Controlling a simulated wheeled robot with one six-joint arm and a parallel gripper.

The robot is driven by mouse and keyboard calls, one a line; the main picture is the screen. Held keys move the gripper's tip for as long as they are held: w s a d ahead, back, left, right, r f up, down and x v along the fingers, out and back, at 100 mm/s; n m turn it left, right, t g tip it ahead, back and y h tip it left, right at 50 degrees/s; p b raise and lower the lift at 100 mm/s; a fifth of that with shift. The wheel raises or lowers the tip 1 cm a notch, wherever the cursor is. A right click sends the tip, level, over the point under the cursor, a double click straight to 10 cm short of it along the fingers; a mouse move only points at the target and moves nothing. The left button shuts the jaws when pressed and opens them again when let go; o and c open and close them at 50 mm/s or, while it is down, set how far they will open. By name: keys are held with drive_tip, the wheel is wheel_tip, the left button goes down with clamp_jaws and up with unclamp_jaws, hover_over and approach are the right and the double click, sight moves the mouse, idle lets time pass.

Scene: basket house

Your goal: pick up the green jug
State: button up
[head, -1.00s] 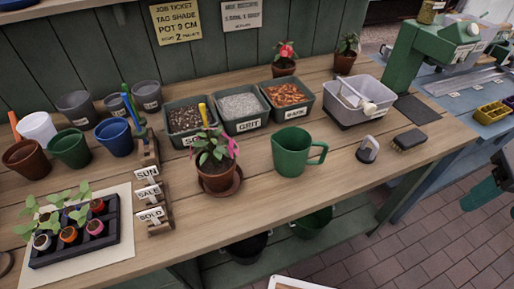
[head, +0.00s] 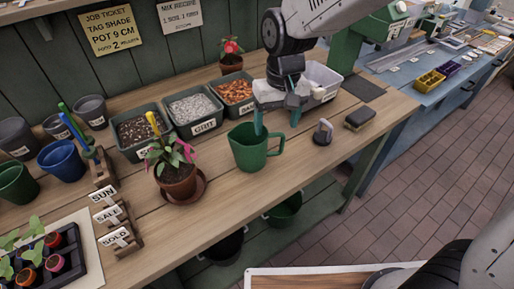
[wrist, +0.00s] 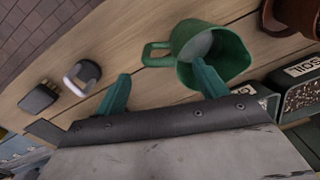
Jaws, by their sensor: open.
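The green jug (head: 248,150) stands upright on the wooden bench, its handle toward the right in the head view. It also shows in the wrist view (wrist: 222,50), with its open mouth visible and its handle toward the left. My gripper (head: 276,122) is open above the jug's handle side, fingers pointing down. In the wrist view one finger (wrist: 207,80) overlaps the jug's mouth, and the other finger (wrist: 117,95) is off to the handle side. I cannot tell whether either finger touches the jug.
Bins of soil (head: 142,131), grit (head: 197,109) and bark (head: 235,93) stand behind the jug. A potted pink-flowered plant (head: 175,180) is left of it. A grey-handled tool (head: 323,132) and a brush (head: 360,118) lie to the right. The bench front is clear.

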sight(274, 153)
drive_tip(key=f, duration=0.4)
drive_tip(key=s+f, duration=0.1)
drive_tip(key=f, duration=0.1)
drive_tip(key=shift+a+f, duration=0.1)
drive_tip(key=shift+f, duration=0.75)
drive_tip(key=c, duration=1.4)
